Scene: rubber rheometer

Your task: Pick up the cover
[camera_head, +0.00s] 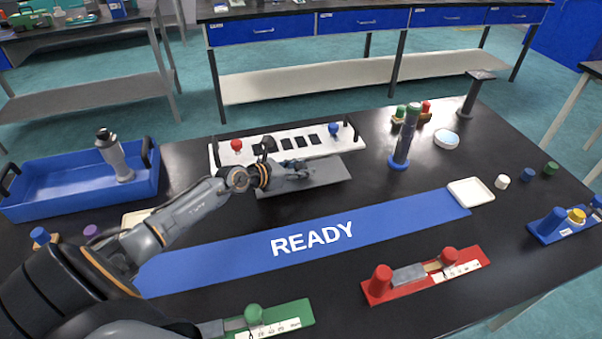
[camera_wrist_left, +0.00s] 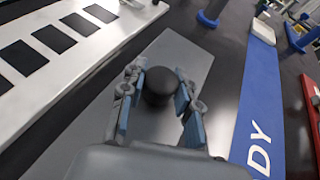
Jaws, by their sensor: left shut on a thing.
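The cover is a flat grey plate (camera_head: 332,172) lying on the black table, just in front of a white strip with dark squares. The plate also shows in the left wrist view (camera_wrist_left: 190,58), with a round black knob (camera_wrist_left: 158,84) on it. My left gripper (camera_head: 298,169) comes in from the left over the plate. In the left wrist view its two fingers (camera_wrist_left: 157,96) are closed on the knob from both sides. In the head view the knob is hidden by the gripper. I cannot tell any gap between plate and table.
The white strip (camera_head: 222,158) has a red and a blue knob and end handles. A blue READY band (camera_head: 400,217) runs in front. A blue tray (camera_head: 70,190) holding a grey bottle is at the left. A dark upright cylinder (camera_head: 406,138) stands right of the plate.

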